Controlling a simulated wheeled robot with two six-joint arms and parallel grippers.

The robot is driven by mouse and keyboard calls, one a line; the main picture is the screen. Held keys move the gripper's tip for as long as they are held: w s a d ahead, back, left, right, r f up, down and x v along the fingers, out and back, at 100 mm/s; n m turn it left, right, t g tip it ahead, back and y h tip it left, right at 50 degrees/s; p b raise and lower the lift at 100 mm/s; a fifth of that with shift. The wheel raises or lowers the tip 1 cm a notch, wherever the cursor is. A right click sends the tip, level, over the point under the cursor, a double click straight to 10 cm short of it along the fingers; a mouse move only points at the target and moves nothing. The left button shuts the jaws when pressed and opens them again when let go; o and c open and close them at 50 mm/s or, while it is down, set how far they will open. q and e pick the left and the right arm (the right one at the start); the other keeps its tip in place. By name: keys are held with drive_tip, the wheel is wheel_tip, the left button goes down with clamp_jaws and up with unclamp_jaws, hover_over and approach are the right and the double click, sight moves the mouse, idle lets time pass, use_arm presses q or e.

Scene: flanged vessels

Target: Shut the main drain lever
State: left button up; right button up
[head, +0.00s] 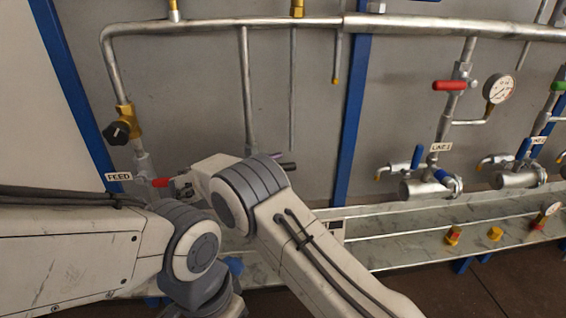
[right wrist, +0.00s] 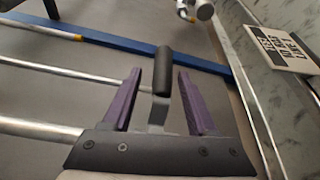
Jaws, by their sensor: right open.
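The main drain lever (right wrist: 163,72) has a black grip on a flat silver stem in the right wrist view. It stands between the two purple fingers of my right gripper (right wrist: 160,85), which is open, with a gap visible on each side of the grip. In the head view, my right gripper (head: 285,160) is mostly hidden behind my own arm; only purple and dark tips show near the wall. The lever's base and valve body are hidden. My left arm comes in from the left, and its gripper is not in view.
A red feed handle (head: 160,183) is left of my right arm. A blue post (head: 352,100) stands to the right. A small sign (right wrist: 283,48) is on the tray edge. Line 1 has a red lever (head: 449,86), a gauge (head: 499,88) and a blue lever (head: 417,158).

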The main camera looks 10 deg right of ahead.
wheel_tip(320, 180, up, 4)
drive_tip(key=shift+w+r+b, duration=0.1)
drive_tip(key=shift+b, duration=0.3)
drive_tip(key=s+d+r+b, duration=0.2)
drive_tip(key=s+d+r, duration=0.4)
drive_tip(key=d, duration=0.3)
drive_tip(key=shift+s+d+r, duration=0.35)
drive_tip(key=shift+s+r, duration=0.05)
drive_tip(key=s+a+f+g+y+p, duration=0.2)
drive_tip(key=s+y, duration=0.3)
drive_tip(key=s, duration=0.5)
drive_tip(key=s+a+f+g+y+p, duration=0.2)
drive_tip(key=s+a+f+y, duration=0.3)
drive_tip(key=s, duration=0.6)
drive_tip(key=s+a+f+g+y+p, duration=0.2)
drive_tip(key=s+y, duration=0.5)
drive_tip(key=s, duration=0.4)
drive_tip(key=shift+s+a+f+n+g, duration=0.15)
drive_tip(key=shift+a+f+n+g, duration=0.15)
drive_tip(key=shift+a+f, duration=0.4)
